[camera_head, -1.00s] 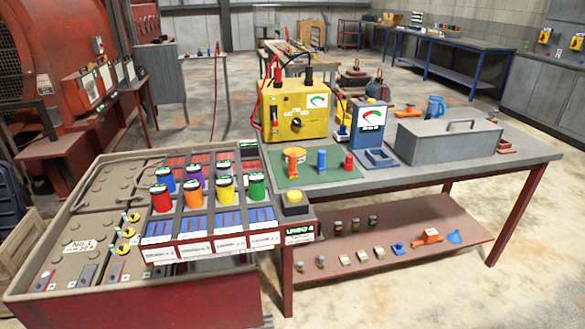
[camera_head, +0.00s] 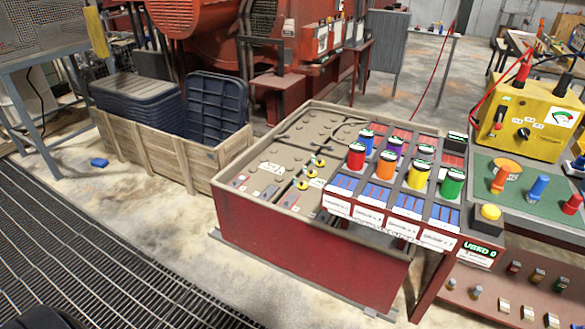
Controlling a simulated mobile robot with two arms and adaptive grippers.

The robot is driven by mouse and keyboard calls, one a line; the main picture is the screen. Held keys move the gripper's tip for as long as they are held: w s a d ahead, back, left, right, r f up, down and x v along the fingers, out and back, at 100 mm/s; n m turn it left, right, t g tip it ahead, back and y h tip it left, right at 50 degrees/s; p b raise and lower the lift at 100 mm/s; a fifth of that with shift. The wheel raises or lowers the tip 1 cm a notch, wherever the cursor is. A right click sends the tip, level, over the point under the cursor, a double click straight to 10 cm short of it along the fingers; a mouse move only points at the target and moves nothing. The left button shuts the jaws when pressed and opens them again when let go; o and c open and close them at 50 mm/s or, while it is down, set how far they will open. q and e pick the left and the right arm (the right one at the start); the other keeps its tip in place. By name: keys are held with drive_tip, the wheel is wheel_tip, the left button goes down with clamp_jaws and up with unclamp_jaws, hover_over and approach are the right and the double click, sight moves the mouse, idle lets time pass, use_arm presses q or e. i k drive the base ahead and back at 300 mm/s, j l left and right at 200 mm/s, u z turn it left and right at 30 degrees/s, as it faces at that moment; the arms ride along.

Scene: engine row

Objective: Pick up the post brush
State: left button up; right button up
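I cannot pick out the post brush for certain. A green mat (camera_head: 530,188) on the workbench holds an orange piece (camera_head: 497,182), a blue piece (camera_head: 537,188) and a red piece (camera_head: 573,203), all upright and too small to identify. A small blue object (camera_head: 99,162) lies on the floor at the left; I cannot tell what it is. Neither gripper is in view.
A large red-sided box (camera_head: 300,240) stands in the middle, with coloured cans such as a green one (camera_head: 451,184) at its right. A yellow meter (camera_head: 535,122) is on the bench. A wooden crate (camera_head: 165,152) holds dark blue bins.

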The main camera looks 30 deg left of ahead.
sight(496, 186)
drive_tip(key=i+l, duration=0.1)
drive_tip(key=i, duration=0.5)
drive_tip(key=i+l, duration=0.1)
drive_tip(key=i, duration=0.5)
drive_tip(key=z, duration=0.05)
